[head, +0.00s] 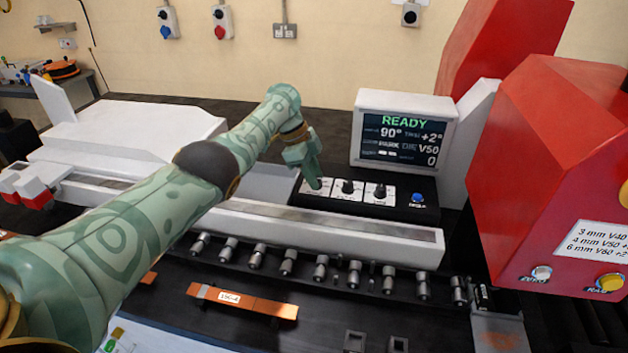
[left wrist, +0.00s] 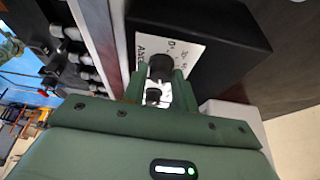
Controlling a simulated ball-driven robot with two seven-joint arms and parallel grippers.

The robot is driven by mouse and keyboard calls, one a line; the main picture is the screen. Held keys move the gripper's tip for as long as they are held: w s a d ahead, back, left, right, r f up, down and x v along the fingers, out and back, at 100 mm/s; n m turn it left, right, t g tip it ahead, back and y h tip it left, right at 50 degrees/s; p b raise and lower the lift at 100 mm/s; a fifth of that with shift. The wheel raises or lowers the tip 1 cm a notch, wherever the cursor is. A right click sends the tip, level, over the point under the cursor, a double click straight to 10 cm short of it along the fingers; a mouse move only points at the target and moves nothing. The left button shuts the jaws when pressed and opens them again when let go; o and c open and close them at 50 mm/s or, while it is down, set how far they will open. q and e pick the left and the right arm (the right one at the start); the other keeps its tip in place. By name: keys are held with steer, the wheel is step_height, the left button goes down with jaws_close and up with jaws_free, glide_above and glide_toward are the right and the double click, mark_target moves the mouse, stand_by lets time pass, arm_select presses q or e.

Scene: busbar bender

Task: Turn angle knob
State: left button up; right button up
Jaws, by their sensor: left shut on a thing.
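The control box (head: 408,208) is black and carries a row of three white-plated knobs and a blue button (head: 417,198). My left gripper (head: 314,184) reaches down onto the leftmost plate, the angle knob's. In the left wrist view the black angle knob (left wrist: 160,68) stands between the green fingers, which are shut on it, over its white plate (left wrist: 185,50). The gripper hides this knob in the head view. The middle knob (head: 348,187) and right knob (head: 379,191) are free. The screen (head: 403,138) reads READY, 90°, +2°, V50 and 0. My right gripper is not in view.
The red press housing (head: 530,170) with zero and yellow buttons stands at the right. A white rail (head: 330,228) and a row of metal rollers run in front of the control box. A copper bar (head: 242,301) lies on the dark bench nearer me.

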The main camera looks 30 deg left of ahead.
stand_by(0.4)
arm_select(q)
steer(key=o, duration=1)
steer(key=shift+c, duration=0.2)
steer(key=p+v, duration=0.3)
steer(key=v, duration=1.3)
steer(key=shift+r+p, duration=0.15)
steer(key=shift+p, duration=0.25)
steer(key=shift+w, duration=0.15)
